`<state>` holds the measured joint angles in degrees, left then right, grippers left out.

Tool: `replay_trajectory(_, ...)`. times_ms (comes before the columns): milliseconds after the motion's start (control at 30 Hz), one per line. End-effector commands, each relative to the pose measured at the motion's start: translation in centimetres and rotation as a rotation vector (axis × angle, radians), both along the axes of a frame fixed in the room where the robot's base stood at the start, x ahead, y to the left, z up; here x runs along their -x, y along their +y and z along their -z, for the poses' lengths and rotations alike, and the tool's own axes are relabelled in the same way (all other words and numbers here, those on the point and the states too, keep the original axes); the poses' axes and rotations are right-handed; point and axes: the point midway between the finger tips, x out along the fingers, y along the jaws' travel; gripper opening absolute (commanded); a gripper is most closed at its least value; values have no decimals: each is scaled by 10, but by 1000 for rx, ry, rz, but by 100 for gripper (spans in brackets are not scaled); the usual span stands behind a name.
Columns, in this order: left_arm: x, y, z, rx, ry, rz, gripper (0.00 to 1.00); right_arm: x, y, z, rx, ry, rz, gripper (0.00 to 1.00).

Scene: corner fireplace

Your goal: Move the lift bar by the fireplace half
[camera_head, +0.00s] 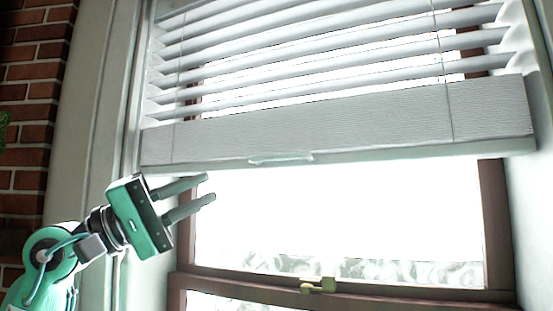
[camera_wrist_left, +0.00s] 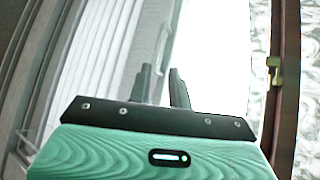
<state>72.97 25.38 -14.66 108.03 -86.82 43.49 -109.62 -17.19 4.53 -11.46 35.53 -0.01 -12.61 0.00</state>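The lift bar (camera_head: 400,154) is the pale bottom rail of a white slatted blind, raised over the upper window. A small clear handle (camera_head: 280,158) sits on its lower edge, left of the middle. My left gripper (camera_head: 209,187), green with two grey fingers, is below and left of the handle, in front of the window. Its fingers are apart with nothing between them, pointing right. In the left wrist view, the fingertips (camera_wrist_left: 160,70) point toward the blind's lower edge, and the handle (camera_wrist_left: 163,42) appears just beyond them. No contact shows. My right gripper is out of view.
A brass latch (camera_head: 318,286) sits on the brown window sash (camera_head: 400,296) below. White window trim (camera_head: 88,110) and a brick wall (camera_head: 33,100) stand at the left. The space under the blind, before the glass, is clear.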

Motion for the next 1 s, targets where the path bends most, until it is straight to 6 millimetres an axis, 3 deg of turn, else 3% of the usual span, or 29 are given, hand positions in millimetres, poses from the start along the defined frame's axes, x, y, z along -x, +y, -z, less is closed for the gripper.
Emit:
replay_trajectory(267, -2, -8, -14, -69, -62, -61, 20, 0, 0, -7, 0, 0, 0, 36)
replay_trajectory(800, -31, -99, -56, -65, -58, -57, 20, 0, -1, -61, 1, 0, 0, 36)
replay_trajectory(1000, -38, -116, -61, -63, -58, -58, 20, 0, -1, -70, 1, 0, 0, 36)
